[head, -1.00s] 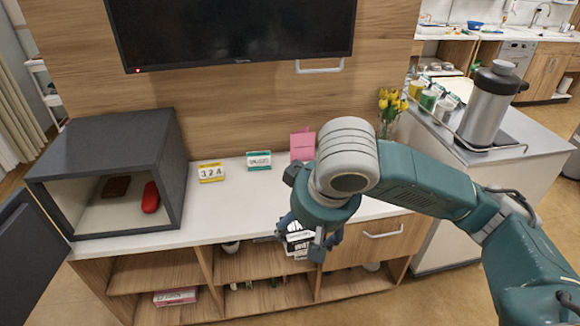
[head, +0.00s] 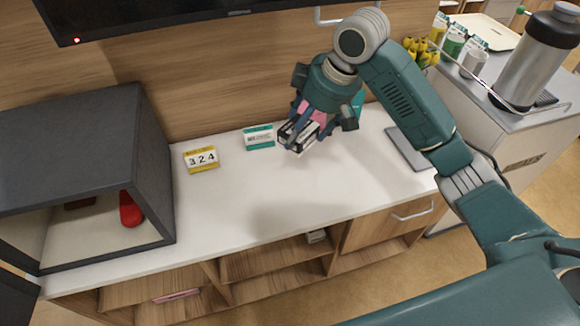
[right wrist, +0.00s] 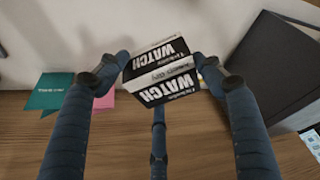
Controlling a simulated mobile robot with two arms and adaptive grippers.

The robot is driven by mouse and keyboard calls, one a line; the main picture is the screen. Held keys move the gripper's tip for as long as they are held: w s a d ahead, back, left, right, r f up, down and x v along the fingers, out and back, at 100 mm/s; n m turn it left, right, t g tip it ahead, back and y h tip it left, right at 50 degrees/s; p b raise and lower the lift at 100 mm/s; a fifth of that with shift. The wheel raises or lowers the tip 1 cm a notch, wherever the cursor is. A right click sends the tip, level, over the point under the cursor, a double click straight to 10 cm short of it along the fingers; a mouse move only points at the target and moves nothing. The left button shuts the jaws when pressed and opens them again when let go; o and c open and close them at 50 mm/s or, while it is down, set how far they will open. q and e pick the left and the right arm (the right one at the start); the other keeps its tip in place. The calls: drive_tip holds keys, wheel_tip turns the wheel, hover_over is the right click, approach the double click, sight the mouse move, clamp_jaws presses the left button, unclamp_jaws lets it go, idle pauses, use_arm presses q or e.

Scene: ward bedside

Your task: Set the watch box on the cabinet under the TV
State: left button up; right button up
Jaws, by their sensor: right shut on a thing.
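The watch box (right wrist: 162,75) is a black and white carton with "WATCH" lettering. In the head view the watch box (head: 300,134) is in my right gripper (head: 304,125), above the white top of the cabinet under the TV (head: 300,190). In the right wrist view the fingers of my right gripper (right wrist: 165,75) are on both sides of the box. Whether the box touches the top is hard to tell; a soft shadow lies on the surface nearer the front. My left gripper is not in view.
A dark open-fronted box (head: 90,165) with a red item (head: 130,209) stands at left. A calendar block (head: 201,159) and a green-white card (head: 259,137) stand near the back wall. The TV (head: 150,12) hangs above. The middle and front of the top are clear.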

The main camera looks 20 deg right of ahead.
drive_tip(key=f+n, duration=0.1)
drive_tip(key=w+f+n+y, duration=0.1)
drive_tip(key=shift+f, duration=0.35)
drive_tip(key=f+p, duration=0.1)
drive_tip(key=f, duration=1.4)
drive_tip(key=shift+w+f, duration=0.15)
drive_tip(key=shift+w, duration=0.05)
wheel_tip(320, 180, down, 3)
drive_tip(key=shift+f+p, duration=0.2)
drive_tip(key=shift+p, duration=0.2)
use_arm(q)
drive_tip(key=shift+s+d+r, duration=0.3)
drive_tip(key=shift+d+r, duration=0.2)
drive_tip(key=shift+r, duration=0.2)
use_arm(e)
drive_tip(key=shift+f, duration=0.45)
drive_tip(key=o, duration=1.9)
